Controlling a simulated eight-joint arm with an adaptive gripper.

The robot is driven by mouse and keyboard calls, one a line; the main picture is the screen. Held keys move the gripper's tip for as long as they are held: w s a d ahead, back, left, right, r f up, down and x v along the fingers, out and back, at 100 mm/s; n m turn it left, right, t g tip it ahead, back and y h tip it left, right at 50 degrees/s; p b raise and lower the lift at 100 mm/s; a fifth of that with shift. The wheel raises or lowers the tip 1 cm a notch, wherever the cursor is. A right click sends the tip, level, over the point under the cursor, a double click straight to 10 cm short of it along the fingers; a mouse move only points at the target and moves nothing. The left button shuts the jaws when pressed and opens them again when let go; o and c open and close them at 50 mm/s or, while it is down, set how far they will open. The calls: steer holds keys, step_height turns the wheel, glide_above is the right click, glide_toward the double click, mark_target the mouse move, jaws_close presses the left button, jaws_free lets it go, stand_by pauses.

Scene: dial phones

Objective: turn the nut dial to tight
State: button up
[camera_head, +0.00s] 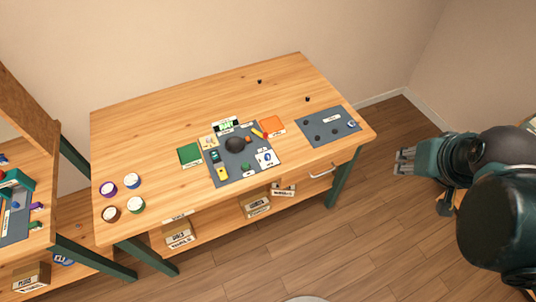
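A dark round knob (235,145) sits near the middle of a grey mat (228,175) on the wooden workbench. I cannot tell for sure that it is the nut dial, as the labels around it are too small to read. A white card (266,158) with a dark mark lies at the mat's right edge, and a green and white label (226,125) is behind the knob. My gripper (398,162) is off the right side of the bench, well apart from the mat. Its fingers look spread, with nothing between them.
A second grey mat (345,133) with several small dark pieces lies at the bench's right end. Several round pots (133,181) stand at the left front. Green (190,154) and orange (272,125) squares flank the middle mat. A drawer handle (322,172) sticks out in front.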

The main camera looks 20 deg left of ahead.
steer(key=w+a+f+n+g, duration=0.2)
steer(key=w+a+n, duration=0.2)
steer(key=w+a, duration=0.45)
steer(key=n+g, duration=0.4)
steer(key=n, duration=0.7)
glide_above(268, 155)
steer(key=f, duration=2.2)
steer(key=shift+d, duration=0.2)
steer(key=shift+s+a+f, duration=0.1)
steer(key=shift+a+f, duration=0.1)
steer(key=shift+f, duration=3.9)
steer(key=shift+c, duration=0.7)
